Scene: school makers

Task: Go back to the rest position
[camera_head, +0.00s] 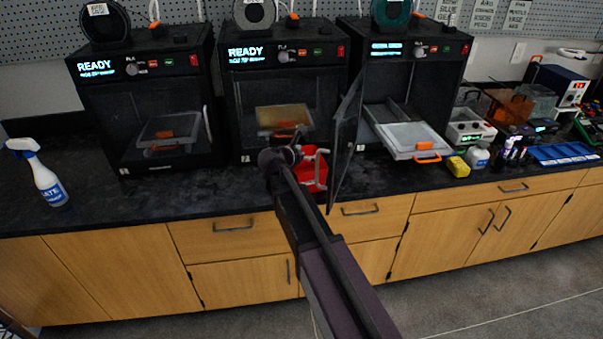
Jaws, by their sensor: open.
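My arm reaches up from the bottom of the head view toward the counter. My gripper (322,167) is at its end, in front of the middle printer (282,77). Its fingers are spread and I see nothing held between them.
The right printer (405,70) has its dark door (345,140) swung open beside my gripper, and its plate (410,138) sticks out. The left printer (148,95) is shut. A spray bottle (45,178) stands far left. The black counter (110,205) is clear left of centre.

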